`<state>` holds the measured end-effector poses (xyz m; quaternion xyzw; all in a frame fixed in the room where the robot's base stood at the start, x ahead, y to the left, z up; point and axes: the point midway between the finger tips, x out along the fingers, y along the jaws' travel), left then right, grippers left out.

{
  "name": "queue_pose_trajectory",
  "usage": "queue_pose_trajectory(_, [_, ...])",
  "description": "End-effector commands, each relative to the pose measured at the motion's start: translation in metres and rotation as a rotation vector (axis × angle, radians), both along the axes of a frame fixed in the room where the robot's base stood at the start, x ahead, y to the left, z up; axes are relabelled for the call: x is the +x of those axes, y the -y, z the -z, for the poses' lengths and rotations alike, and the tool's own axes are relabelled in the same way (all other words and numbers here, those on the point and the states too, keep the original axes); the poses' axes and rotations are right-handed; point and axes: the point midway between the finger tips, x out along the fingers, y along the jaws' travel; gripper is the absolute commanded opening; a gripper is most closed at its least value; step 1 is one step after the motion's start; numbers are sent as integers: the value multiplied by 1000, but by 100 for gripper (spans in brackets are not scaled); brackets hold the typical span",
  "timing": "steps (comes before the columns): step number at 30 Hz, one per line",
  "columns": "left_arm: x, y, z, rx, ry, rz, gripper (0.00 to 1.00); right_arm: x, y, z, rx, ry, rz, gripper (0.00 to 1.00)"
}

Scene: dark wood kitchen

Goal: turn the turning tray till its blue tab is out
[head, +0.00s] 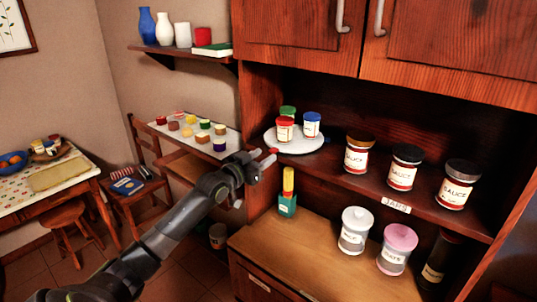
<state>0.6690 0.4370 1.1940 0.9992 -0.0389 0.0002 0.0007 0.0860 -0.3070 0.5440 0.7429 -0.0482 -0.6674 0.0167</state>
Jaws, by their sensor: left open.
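The turning tray (301,148) is a round white disc on the cabinet shelf. Small jars with a red lid (284,130), a blue lid (311,126) and a green lid (288,111) stand on it. My left gripper (262,160) is open at the tray's front left edge. A small red spot shows by its fingertips; I cannot tell whether it belongs to the tray or whether they touch. My right gripper is not in view.
Sauce jars (406,167) stand on the shelf right of the tray. Below, a green bottle with a yellow top (287,195), a white-lidded jar (355,230) and a pink-lidded jar (397,249) stand on the counter (300,265). A rack of small pots (203,137) is behind my arm.

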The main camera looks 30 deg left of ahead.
Motion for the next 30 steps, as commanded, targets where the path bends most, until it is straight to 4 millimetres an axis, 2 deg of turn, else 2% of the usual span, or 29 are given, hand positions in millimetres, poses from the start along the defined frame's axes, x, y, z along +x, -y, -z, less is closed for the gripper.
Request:
queue_pose_trajectory(3, [16, 1, -1, -3, 1, -1, 42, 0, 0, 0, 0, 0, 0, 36])
queue_pose_trajectory(9, [30, 2, 0, 0, 0, 0, 42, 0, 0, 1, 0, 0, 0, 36])
queue_pose_trajectory(20, [33, 3, 0, 2, 0, 1, 40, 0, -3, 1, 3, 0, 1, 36])
queue_pose_trajectory(27, [33, 3, 0, 1, -1, 0, 9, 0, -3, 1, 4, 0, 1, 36])
queue_pose_trajectory(30, [33, 3, 0, 2, -1, 0, 0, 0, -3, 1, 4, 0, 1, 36])
